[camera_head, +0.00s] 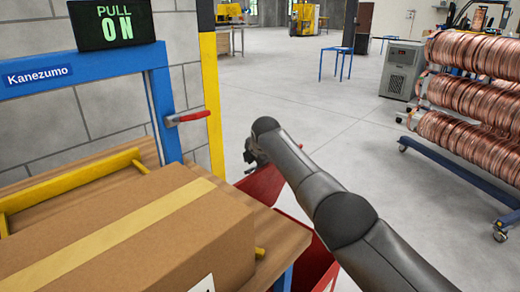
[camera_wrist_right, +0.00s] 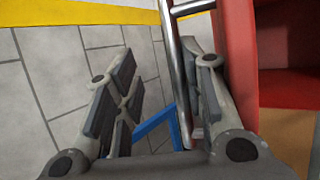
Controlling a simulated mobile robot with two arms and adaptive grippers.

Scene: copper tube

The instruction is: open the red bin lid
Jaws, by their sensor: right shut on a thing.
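The red bin (camera_head: 318,262) stands at the right end of the wooden bench, partly hidden by my right arm. Its red lid (camera_head: 264,186) shows beyond the bench corner and looks tilted; my arm hides how far it stands from the bin. My right gripper (camera_head: 254,150) is at the lid's far edge. In the right wrist view, the fingers (camera_wrist_right: 156,78) stand on both sides of a silver metal handle bar (camera_wrist_right: 175,75), beside a red panel (camera_wrist_right: 236,70). My left gripper is out of view.
A cardboard box (camera_head: 130,232) and a yellow bar (camera_head: 75,183) lie on the wooden bench. A blue frame (camera_head: 160,100) with a red-handled lever (camera_head: 187,117) and a yellow post (camera_head: 212,105) stand behind. A rack of copper coils (camera_head: 475,95) is right.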

